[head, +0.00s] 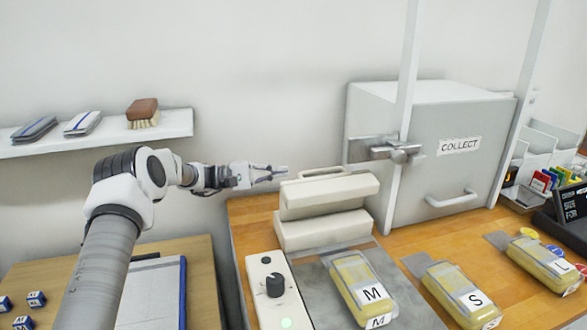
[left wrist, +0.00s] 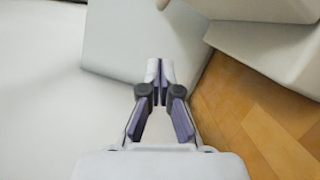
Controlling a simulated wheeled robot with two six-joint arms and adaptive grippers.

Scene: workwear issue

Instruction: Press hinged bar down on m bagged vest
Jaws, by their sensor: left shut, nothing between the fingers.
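The cream hinged bar (head: 328,193) is raised above its cream base (head: 322,229) on the wooden counter, with a handle along its top. The yellow M bagged vest (head: 361,284) lies on a grey plate in front of the base, its M label facing up. My left gripper (head: 284,172) is shut and empty, just above and behind the bar's left end in the head view. I cannot tell whether it touches the bar. In the left wrist view its closed fingertips (left wrist: 160,72) point at pale surfaces. My right gripper is not in view.
A control box (head: 275,286) with a black knob and a lit green button stands left of the grey plate. S (head: 460,294) and L (head: 545,264) bagged vests lie to the right. The grey COLLECT cabinet (head: 440,150) stands behind. A wall shelf (head: 95,133) holds a brush.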

